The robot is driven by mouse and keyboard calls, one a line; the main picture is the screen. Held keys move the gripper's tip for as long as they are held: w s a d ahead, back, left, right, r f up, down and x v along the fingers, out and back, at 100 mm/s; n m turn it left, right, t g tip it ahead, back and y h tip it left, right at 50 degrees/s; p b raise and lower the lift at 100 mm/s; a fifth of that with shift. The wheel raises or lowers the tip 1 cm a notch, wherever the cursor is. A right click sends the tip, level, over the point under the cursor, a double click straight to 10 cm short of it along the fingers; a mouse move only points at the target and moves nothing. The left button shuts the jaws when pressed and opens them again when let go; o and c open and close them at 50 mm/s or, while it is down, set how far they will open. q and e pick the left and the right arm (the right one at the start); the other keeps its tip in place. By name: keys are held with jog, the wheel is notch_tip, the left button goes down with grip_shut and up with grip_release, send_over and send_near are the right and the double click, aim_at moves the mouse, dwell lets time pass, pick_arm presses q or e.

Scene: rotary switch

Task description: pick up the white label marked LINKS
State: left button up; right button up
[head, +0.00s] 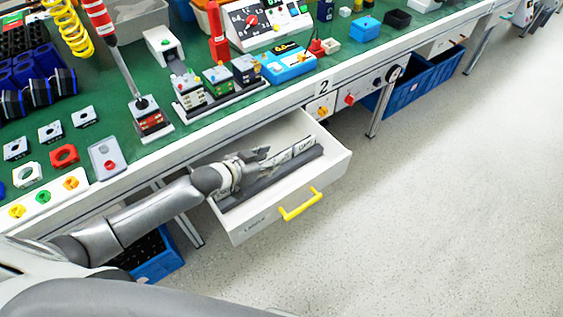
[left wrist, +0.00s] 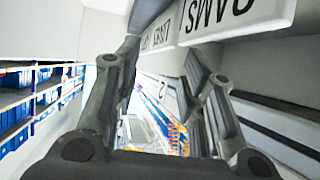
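Several white labels with dark lettering stand in a row in the open white drawer (head: 239,230). In the left wrist view a large label (left wrist: 243,16) at the top right has lettering that looks like CAMS, and a smaller label (left wrist: 160,30) stands to its left, its lettering hard to read. I cannot tell for sure which label reads LINKS. My left gripper (head: 264,155) is over the drawer at the left end of the visible labels (head: 304,146). Its fingers (left wrist: 163,52) are apart, with nothing clearly held. My right gripper is not in view.
The drawer has a yellow handle (head: 300,204) and raised side walls around my gripper. Dark grey strips line it beside the labels. The green workbench (head: 215,130) above holds many parts. Blue bins (head: 158,262) stand below. The floor to the right is clear.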

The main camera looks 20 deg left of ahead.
pick_arm(q)
jog(key=x, duration=0.6)
jog(key=shift+w+f+b, duration=0.15)
jog(key=shift+f+b, duration=0.2)
jog(key=shift+b, duration=0.05)
jog(key=shift+c, duration=0.5)
grip_shut()
